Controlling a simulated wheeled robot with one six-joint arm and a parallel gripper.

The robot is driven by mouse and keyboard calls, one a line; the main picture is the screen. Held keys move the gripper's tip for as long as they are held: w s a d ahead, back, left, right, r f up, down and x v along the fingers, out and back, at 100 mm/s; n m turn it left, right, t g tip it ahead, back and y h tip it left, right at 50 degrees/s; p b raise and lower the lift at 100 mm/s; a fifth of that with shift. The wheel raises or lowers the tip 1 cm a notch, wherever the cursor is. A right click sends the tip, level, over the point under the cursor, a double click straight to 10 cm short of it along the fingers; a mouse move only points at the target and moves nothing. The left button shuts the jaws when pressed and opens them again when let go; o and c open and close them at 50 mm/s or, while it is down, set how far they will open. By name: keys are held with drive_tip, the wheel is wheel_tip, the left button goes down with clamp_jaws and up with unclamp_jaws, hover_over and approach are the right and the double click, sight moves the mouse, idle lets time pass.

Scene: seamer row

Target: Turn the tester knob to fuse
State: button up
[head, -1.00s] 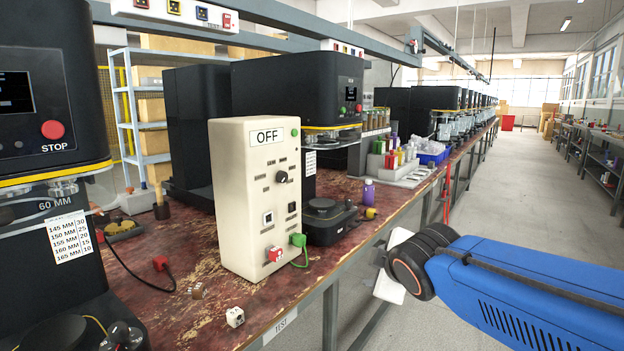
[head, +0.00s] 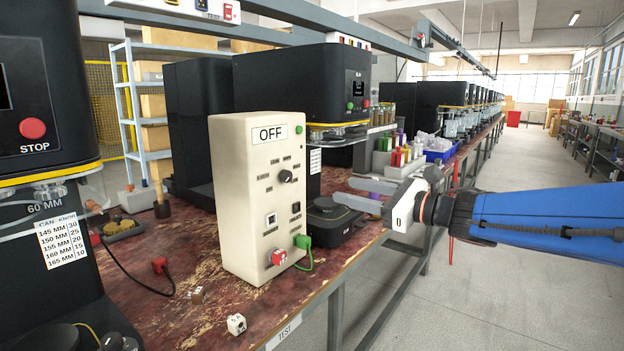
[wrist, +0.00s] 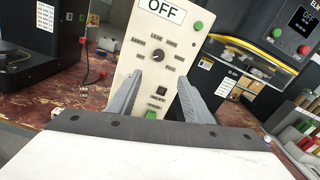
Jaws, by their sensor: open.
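The tester (head: 240,190) is a tall cream box with an OFF label, standing on the worn red bench. The knob also shows in the wrist view (wrist: 157,55), ahead of the fingers. My gripper (head: 342,192) is open and empty, to the right of the tester in the head view, its fingers pointing toward the panel. In the wrist view the two grey fingers (wrist: 158,82) stand apart below the knob, not touching it.
Small cubes (head: 236,324) lie on the bench in front. Black seamers stand to the left and behind. The aisle at right is clear.

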sight(289, 178)
drive_tip(key=x, duration=1.7)
drive_tip(key=shift+a, duration=0.25)
drive_tip(key=shift+f, duration=0.1)
drive_tip(key=c, duration=1.1)
